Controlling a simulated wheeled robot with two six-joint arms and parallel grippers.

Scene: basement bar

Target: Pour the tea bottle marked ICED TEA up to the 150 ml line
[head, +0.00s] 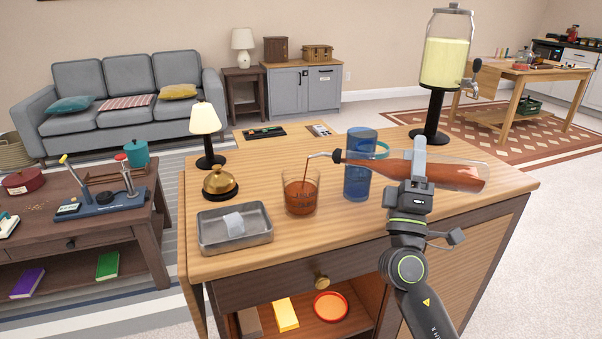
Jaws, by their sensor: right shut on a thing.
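My right gripper (418,160) is shut on a clear bottle (458,175) of reddish-brown liquid. The bottle lies nearly level above the bar counter (335,235), with its neck and thin metal spout to the left. A thin brown stream (306,168) falls from the spout into a clear glass (301,195). The glass stands upright and holds brown liquid; faint marks show on its side, too small to read. No ICED TEA marking is readable on the bottle. My left gripper is out of view.
A blue tumbler (359,178) stands just right of the glass, beneath the bottle's neck. A metal tray (235,246), a brass bell (219,182) and a small lamp (206,130) are to the left. A drink dispenser (446,62) stands behind at right. The counter's front is mostly clear.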

